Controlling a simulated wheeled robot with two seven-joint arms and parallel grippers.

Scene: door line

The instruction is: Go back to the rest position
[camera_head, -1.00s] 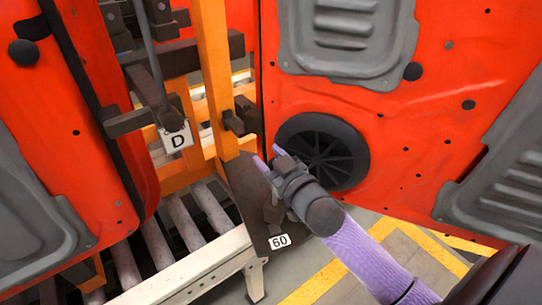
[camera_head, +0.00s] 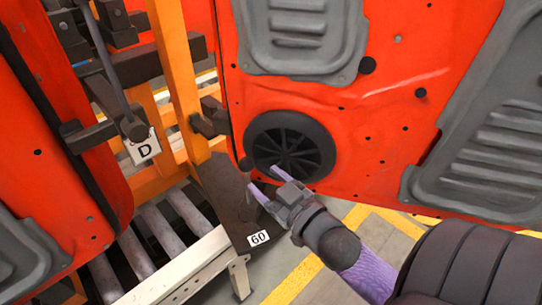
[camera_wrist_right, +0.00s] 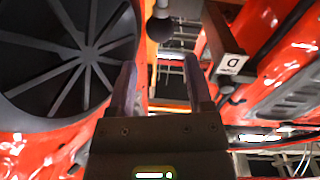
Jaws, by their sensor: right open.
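My right gripper (camera_head: 262,182) is open and empty in the head view, in front of the lower part of a red door panel (camera_head: 375,125). Its fingers point up and left, just below a round black speaker (camera_head: 290,146) on that panel. In the right wrist view the two fingers of my right gripper (camera_wrist_right: 160,75) stand apart with nothing between them. The speaker (camera_wrist_right: 60,55) fills the left of that view. My left gripper is not in view.
An orange post (camera_head: 177,75) with dark clamps and a "D" tag (camera_head: 144,149) stands left of the panel. A roller conveyor (camera_head: 160,240) runs below. A dark plate with a "60" label (camera_head: 258,238) is close to the gripper. Another red door (camera_head: 45,160) is at left.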

